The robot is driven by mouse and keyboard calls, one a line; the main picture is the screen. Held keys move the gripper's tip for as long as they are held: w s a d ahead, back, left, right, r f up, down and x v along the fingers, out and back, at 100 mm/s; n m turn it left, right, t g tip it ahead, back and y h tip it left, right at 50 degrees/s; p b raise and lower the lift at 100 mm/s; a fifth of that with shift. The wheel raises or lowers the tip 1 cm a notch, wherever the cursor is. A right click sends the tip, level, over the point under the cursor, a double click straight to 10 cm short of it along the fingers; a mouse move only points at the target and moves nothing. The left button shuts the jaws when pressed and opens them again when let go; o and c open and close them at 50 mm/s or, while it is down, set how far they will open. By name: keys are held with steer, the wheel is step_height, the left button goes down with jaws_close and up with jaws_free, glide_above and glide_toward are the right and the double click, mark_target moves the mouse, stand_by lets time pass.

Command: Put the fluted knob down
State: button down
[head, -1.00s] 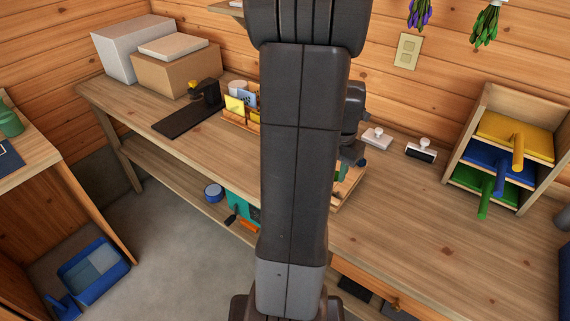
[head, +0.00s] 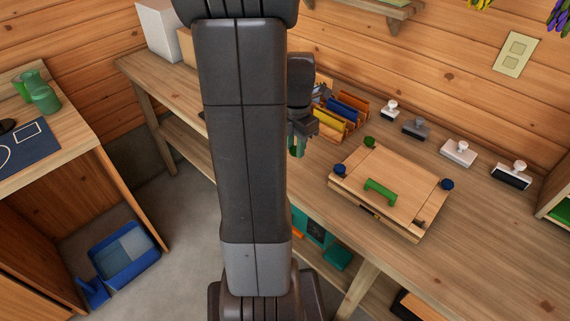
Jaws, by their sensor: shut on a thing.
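My gripper (head: 300,131) shows just right of my dark arm, above the workbench, pointing down. It is shut on a small green thing, the fluted knob (head: 297,148), which hangs below the fingers near the bench's front edge. The fluting is too small to make out, and my arm hides part of the gripper. A wooden press (head: 395,190) with a green handle (head: 380,191) lies on the bench to the right. A green knob (head: 369,141) and blue knobs (head: 340,170) sit at its corners; the near right corner shows a dark fitting without a knob.
The workbench (head: 490,250) has bare wood right of the press. Several stamps (head: 458,152) line the back, and coloured files (head: 346,107) stand behind the gripper. A side table (head: 75,170) with green jars (head: 43,95) is at left. A blue tray (head: 125,255) lies on the floor.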

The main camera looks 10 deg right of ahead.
step_height(320, 180, down, 7)
steer(key=shift+d+f, duration=0.1)
steer(key=shift+f, duration=0.05)
stand_by(0.4)
steer(key=shift+f, duration=0.15)
steer(key=c, duration=1.1)
jaws_free()
step_height(320, 180, up, 12)
steer(key=shift+r, duration=0.15)
